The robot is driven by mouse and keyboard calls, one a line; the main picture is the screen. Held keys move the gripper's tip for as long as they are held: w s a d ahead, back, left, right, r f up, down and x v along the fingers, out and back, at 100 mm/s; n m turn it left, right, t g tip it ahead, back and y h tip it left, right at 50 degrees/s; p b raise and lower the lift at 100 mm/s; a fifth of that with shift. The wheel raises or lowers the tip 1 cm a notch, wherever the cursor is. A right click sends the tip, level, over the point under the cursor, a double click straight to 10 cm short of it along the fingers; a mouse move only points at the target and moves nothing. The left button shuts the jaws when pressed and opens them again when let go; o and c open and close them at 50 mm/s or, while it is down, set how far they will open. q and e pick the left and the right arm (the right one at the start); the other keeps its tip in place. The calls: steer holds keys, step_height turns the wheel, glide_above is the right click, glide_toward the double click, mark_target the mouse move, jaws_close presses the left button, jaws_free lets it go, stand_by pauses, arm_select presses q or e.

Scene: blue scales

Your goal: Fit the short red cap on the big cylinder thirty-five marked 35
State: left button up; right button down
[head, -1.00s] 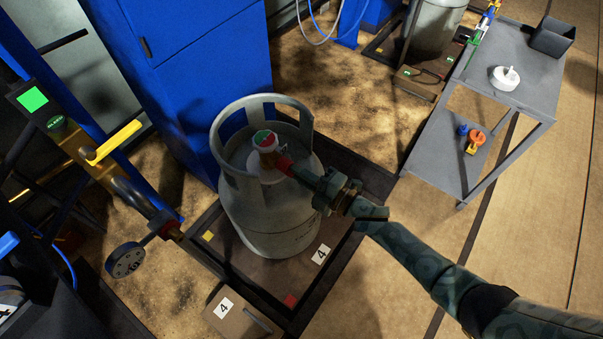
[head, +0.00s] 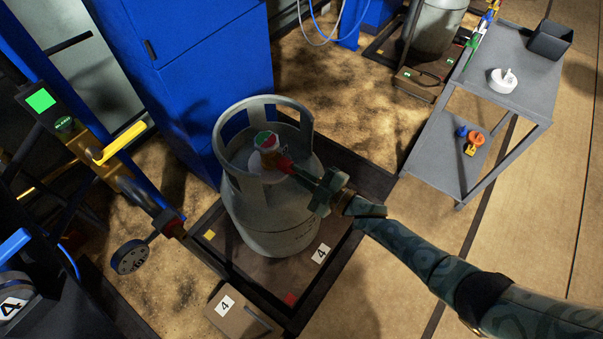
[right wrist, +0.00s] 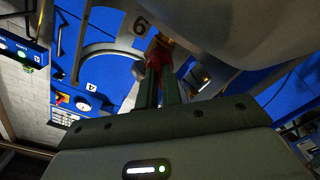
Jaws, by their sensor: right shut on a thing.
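A big grey cylinder (head: 272,215) stands upright on a dark platform (head: 340,225). Its open collar surrounds a valve with a red, green and white top (head: 266,141). My right gripper (head: 288,168) reaches through the collar from the right and is shut on a small red piece, apparently the short red cap (head: 283,164). In the right wrist view the red cap (right wrist: 155,62) is at the fingertips, close against a brass part of the valve (right wrist: 163,40). I cannot tell how far it sits on it. No 35 is readable. My left gripper is not in view.
A blue cabinet (head: 205,75) stands close behind the cylinder. A grey trolley (head: 525,70) at the right holds a white round part (head: 503,80) and an orange part (head: 476,139). A stand with a green screen (head: 41,100) and yellow handle is at the left. Floor at the right is clear.

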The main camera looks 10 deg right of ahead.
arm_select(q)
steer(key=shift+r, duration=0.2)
arm_select(e)
steer(key=shift+m, duration=1.2)
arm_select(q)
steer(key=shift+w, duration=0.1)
arm_select(e)
steer(key=shift+m+p, duration=0.3)
steer(key=shift+m, duration=0.9)
steer(key=c, duration=1.5)
jaws_free()
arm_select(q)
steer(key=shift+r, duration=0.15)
arm_select(e)
steer(key=shift+o, duration=0.2)
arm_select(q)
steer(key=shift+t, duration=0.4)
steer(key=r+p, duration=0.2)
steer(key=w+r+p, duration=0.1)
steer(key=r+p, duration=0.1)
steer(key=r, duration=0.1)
arm_select(e)
steer(key=v, duration=1.6)
